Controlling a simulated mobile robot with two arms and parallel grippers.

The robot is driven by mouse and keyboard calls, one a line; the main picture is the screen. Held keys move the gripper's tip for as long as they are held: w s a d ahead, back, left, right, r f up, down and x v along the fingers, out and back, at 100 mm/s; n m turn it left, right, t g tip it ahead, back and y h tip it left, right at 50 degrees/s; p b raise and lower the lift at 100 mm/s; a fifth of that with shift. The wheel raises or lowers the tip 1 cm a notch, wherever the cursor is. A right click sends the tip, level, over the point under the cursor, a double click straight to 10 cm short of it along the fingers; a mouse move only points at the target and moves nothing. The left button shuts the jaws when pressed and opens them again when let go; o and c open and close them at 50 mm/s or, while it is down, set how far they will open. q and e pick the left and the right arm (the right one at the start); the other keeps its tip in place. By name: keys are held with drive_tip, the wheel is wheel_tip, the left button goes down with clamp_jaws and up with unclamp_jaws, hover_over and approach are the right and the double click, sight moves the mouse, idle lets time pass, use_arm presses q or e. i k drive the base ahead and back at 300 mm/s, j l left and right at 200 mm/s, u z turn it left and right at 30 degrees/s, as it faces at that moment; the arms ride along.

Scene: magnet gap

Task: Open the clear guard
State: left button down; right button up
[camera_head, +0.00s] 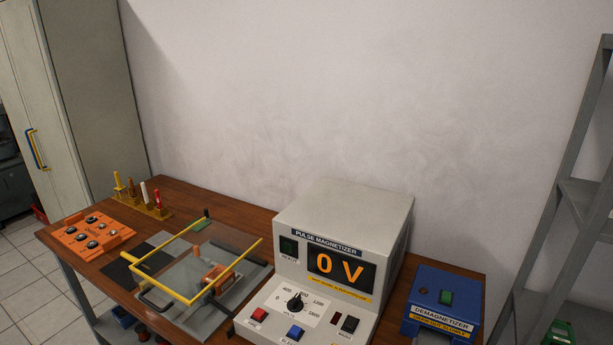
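The clear guard (190,249) is a see-through panel with yellow edging, over a grey fixture (205,312) on the left part of the wooden bench. A yellow bar (128,258) sticks out at its left corner. An orange block (216,275) shows on the fixture, seen through or beside the guard. The panel appears to lie roughly flat above the fixture; its exact tilt cannot be told. Neither of my grippers is in view.
A pulse magnetizer (325,235) reading 0 V stands right of the guard, close to it. A blue demagnetizer (441,305) is farther right. An orange tray (92,235) and a rack of upright tools (146,207) are at left. A grey shelf (575,220) stands at right.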

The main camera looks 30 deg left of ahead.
sight(182, 299)
drive_tip(key=u, duration=2)
